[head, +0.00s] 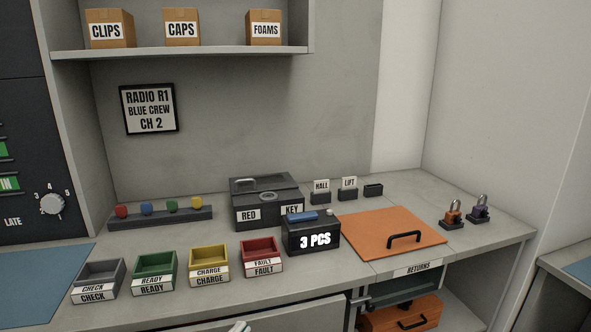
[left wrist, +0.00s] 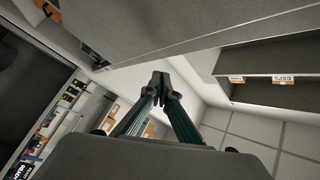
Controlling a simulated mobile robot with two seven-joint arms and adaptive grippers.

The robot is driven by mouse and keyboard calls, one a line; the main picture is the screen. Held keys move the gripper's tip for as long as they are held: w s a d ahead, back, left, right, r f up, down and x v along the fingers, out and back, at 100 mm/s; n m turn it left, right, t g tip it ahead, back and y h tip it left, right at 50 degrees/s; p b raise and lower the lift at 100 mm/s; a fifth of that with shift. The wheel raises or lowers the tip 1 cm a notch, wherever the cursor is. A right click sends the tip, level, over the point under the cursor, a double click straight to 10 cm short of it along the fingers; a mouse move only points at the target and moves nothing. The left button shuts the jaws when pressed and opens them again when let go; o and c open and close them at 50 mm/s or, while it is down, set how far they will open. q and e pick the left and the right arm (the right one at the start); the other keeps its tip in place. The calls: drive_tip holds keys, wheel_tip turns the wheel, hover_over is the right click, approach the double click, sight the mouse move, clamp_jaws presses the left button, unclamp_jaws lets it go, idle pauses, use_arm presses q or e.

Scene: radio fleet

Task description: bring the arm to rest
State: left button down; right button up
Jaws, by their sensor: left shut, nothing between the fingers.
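My left gripper (left wrist: 160,80) shows in the left wrist view with its two dark green fingers together at the tips and nothing between them. It is in free air, clear of the counter things. In the head view only a small pale piece (head: 240,327) shows at the bottom edge, in front of the counter; it may be part of my left gripper. My right gripper is not in view.
The counter holds grey (head: 99,274), green (head: 155,265), yellow (head: 209,258) and red (head: 261,249) bins, a dark "3 PCS" box (head: 311,236), a RED KEY box (head: 265,204) and an orange lid (head: 377,222). Two padlocks (head: 453,212) (head: 480,208) stand at right. A shelf (head: 190,52) hangs above.

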use_arm(q)
drive_tip(key=s+a+f+n+g+y, duration=0.2)
drive_tip(key=s+f+n, duration=0.2)
drive_tip(key=f, duration=0.5)
drive_tip(key=s+a+f+n+g+y, duration=0.2)
drive_tip(key=s+a+f+n+y, duration=0.1)
drive_tip(key=s+f, duration=0.4)
drive_tip(key=s+a+f+n+g+y, duration=0.2)
drive_tip(key=s+f+n, duration=0.3)
drive_tip(key=f, duration=0.7)
drive_tip(key=shift+s+a+f+n+g+y, duration=0.4)
drive_tip(key=shift+s+a+g, duration=0.1)
drive_tip(key=shift+s+a, duration=0.3)
